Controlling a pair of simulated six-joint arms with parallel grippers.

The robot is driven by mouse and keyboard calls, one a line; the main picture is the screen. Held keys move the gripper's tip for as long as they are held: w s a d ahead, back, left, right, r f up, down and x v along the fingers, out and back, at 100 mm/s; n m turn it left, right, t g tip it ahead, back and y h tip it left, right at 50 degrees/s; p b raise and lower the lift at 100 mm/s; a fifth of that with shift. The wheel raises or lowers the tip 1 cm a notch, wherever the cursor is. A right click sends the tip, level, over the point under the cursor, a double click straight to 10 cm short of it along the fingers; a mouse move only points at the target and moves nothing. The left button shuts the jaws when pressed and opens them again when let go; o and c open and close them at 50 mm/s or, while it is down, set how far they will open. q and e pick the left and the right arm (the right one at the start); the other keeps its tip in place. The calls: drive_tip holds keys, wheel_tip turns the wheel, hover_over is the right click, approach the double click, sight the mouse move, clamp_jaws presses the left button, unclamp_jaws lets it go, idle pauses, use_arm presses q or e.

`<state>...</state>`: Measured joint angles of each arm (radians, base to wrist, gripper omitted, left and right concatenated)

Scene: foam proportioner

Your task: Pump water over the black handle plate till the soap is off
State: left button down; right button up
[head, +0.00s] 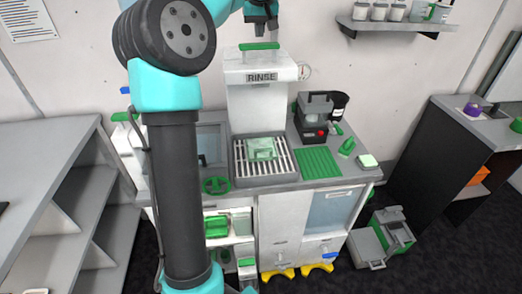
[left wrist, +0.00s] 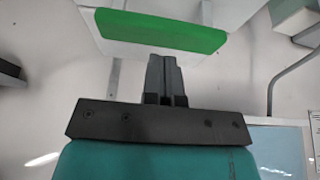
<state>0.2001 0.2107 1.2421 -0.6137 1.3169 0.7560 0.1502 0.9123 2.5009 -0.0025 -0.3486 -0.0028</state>
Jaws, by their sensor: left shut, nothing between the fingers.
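The white rinse unit (head: 262,95), labelled RINSE, stands at the back of the counter with a green pump handle (head: 259,46) on top. Below it is a slatted drain grate (head: 240,172). A pale green, blocky piece (head: 262,149) lies on the grate; I cannot tell if it is the handle plate under soap, and no black plate shows clearly. My left gripper (head: 262,27) is shut and empty, just above and behind the pump handle. In the left wrist view its closed fingers (left wrist: 165,75) point toward the green handle (left wrist: 160,30), apparently without gripping it. My right gripper is out of view.
A green ribbed mat (head: 318,163) and a black device (head: 314,112) are right of the grate. A green valve wheel (head: 216,185) is at the counter's front left. A wall shelf (head: 388,27) with cups is at upper right. My left arm hides the counter's left part.

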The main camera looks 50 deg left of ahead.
sight(260, 44)
use_arm(q)
drive_tip(key=shift+f, duration=0.4)
drive_tip(key=shift+f, duration=0.35)
drive_tip(key=shift+f, duration=1.9)
drive_tip(key=shift+r, duration=2.65)
